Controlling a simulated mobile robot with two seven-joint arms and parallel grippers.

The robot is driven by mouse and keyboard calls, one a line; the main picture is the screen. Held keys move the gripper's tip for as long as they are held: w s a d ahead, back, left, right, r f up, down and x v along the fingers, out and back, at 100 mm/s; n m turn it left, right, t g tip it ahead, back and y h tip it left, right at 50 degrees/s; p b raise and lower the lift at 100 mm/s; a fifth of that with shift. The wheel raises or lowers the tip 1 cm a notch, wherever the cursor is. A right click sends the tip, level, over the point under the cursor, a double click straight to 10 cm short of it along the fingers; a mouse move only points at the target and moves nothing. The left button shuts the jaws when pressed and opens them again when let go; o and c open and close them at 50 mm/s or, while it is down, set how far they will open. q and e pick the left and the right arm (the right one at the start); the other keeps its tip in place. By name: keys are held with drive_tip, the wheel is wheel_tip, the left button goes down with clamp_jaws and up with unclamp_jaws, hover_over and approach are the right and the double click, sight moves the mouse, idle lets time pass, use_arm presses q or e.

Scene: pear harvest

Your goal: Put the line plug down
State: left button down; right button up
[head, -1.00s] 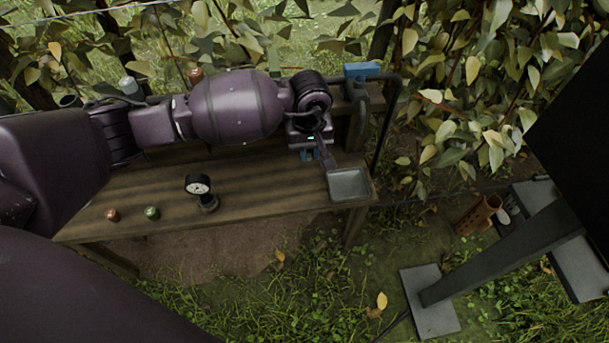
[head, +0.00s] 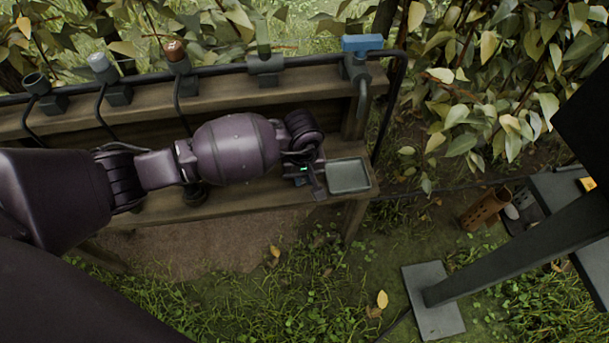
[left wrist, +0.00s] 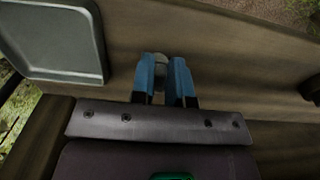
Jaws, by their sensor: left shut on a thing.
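My left gripper (head: 320,190) is low over the wooden bench, just left of the grey tray (head: 348,176). In the left wrist view its blue fingers (left wrist: 166,78) are shut on a small grey, rounded piece, which I take for the line plug (left wrist: 160,66). Only part of the plug shows between and beyond the fingertips. Bare bench wood lies behind it; I cannot tell whether it touches the bench. The tray is empty and also shows at the upper left of the left wrist view (left wrist: 52,45). My right gripper is not in view.
A brown perforated holder (head: 484,208) stands at the right. My left arm hides much of the bench top.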

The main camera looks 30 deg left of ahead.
use_arm(q)
drive_tip(key=shift+f, duration=0.2)
drive_tip(key=shift+f, duration=0.15)
drive_tip(key=c, duration=1.1)
unclamp_jaws()
